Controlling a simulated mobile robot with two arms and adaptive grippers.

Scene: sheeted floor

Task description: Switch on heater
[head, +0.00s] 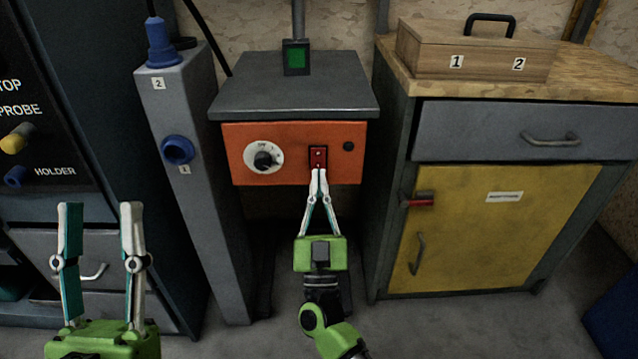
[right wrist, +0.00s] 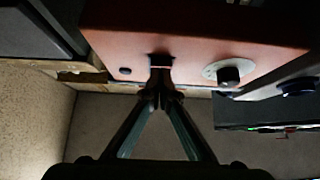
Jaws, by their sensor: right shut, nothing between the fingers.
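The heater is an orange-fronted unit (head: 290,171) under a grey top, with a white-ringed black dial (head: 264,159) at left and a red switch (head: 318,156) right of its middle. My right gripper (head: 318,172) is shut and empty, with its fingertips at the lower edge of the red switch; I cannot tell if they press it. In the right wrist view, the fingertips (right wrist: 161,92) meet at the orange panel (right wrist: 190,35) and cover the switch area. My left gripper (head: 100,207) is open and empty at the lower left, away from the heater.
A grey post (head: 205,230) with blue sockets stands left of the heater. A cabinet with a yellow door (head: 480,235) and a red latch (head: 420,201) stands at right, bearing a wooden box (head: 475,55). A green-screened device (head: 296,57) stands above the grey top.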

